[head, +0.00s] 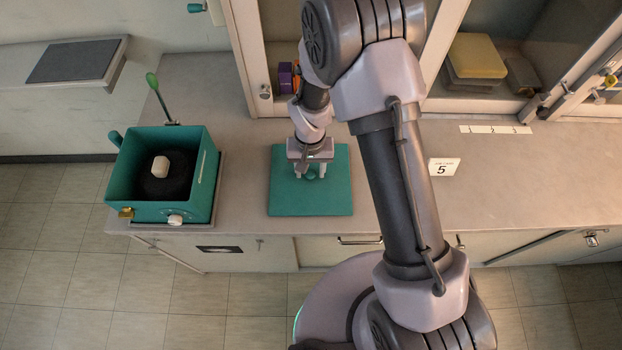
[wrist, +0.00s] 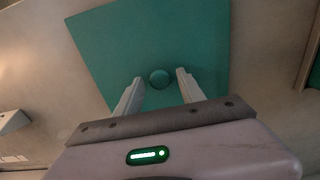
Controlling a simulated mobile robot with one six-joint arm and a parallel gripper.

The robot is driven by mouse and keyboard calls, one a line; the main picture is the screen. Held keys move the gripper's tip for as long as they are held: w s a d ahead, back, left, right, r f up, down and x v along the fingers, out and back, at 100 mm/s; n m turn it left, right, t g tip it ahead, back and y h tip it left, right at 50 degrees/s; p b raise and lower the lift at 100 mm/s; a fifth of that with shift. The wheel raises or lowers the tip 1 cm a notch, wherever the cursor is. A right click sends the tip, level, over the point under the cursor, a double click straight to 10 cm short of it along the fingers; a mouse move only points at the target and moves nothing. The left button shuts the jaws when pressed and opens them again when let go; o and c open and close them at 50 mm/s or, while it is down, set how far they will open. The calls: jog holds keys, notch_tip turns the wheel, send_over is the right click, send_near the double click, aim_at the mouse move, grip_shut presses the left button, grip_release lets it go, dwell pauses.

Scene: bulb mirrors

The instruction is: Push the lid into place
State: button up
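The lid is a flat teal square plate (head: 283,198) lying on the counter, with a small round teal knob (head: 310,174) at its middle. The lid also shows in the wrist view (wrist: 110,50), with its knob (wrist: 159,78). My gripper (head: 310,168) is over the lid, pointing down. Its two pale fingers are apart, one on each side of the knob, with a gap visible on both sides in the wrist view (wrist: 160,88). The open-topped teal box (head: 120,175) stands on the counter to the left.
A green-tipped lever (head: 153,82) rises behind the box. The box front has a brass fitting (head: 126,213) and a pale knob (head: 175,220). A card marked 5 (head: 444,167) stands on the right of the counter (head: 545,175). Glass-fronted cabinets line the back.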

aim_at(310, 173)
grip_shut()
notch_tip(310, 173, up, 6)
jog(key=p, duration=0.4)
jog(key=shift+r, duration=0.1)
jog(key=shift+c, duration=1.9)
grip_release()
grip_shut()
